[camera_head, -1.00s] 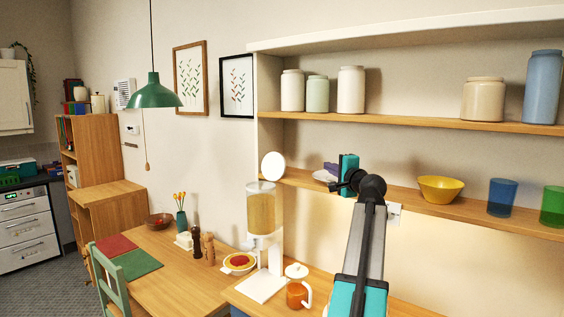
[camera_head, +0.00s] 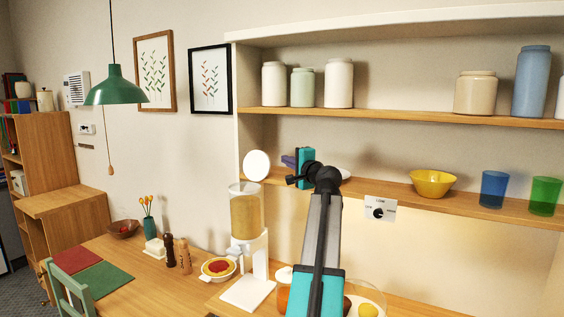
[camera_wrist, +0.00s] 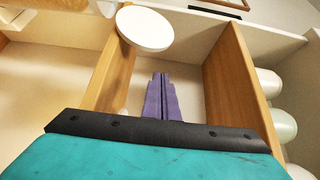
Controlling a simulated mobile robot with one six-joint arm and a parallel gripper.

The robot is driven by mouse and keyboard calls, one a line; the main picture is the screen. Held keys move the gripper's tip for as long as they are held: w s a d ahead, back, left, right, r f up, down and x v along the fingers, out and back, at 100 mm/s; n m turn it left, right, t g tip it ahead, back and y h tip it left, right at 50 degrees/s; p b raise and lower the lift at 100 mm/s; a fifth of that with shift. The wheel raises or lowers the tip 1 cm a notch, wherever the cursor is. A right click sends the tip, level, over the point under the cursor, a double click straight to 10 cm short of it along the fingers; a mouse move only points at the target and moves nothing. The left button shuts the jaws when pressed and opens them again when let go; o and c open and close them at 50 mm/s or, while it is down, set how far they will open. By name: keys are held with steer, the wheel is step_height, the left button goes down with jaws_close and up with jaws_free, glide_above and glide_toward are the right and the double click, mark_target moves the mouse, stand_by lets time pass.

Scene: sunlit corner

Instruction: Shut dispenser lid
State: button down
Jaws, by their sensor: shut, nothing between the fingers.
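The dispenser (camera_head: 246,217) stands on the wooden counter, a clear container of tan contents on a white stand. Its round white lid (camera_head: 256,165) is open, standing upright above the container's top. The lid also shows in the wrist view (camera_wrist: 145,28), at the top left of centre, beyond my fingertips. My gripper (camera_head: 289,160) is raised to the right of the lid, in front of the lower shelf, and apart from it. In the wrist view its purple fingers (camera_wrist: 162,98) are shut together with nothing between them.
The lower shelf (camera_head: 395,188) behind my arm holds a yellow bowl (camera_head: 433,183), a blue cup (camera_head: 493,189) and a green cup (camera_head: 544,195). A red-filled dish (camera_head: 218,268) sits left of the dispenser's base. Jars stand on the upper shelf. Open air lies left of the lid.

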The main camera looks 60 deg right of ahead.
mark_target(261, 156)
steer(key=shift+w, duration=0.15)
steer(key=shift+w+a+p+x, duration=0.15)
steer(key=shift+a+p+x, duration=0.05)
steer(key=shift+x, duration=1.35)
steer(key=shift+w+a+p+x, duration=0.1)
steer(key=shift+a+p+x, duration=0.05)
steer(key=shift+x, duration=1.4)
steer(key=shift+w+a+p+x, duration=0.15)
steer(key=shift+a+p+x, duration=0.05)
steer(key=shift+x, duration=1.35)
steer(key=shift+f, duration=0.1)
steer(key=shift+a, duration=0.2)
steer(key=shift+a+p, duration=0.5)
steer(key=shift+a, duration=1.8)
steer(key=a+r+p, duration=0.4)
steer(key=a+r, duration=0.1)
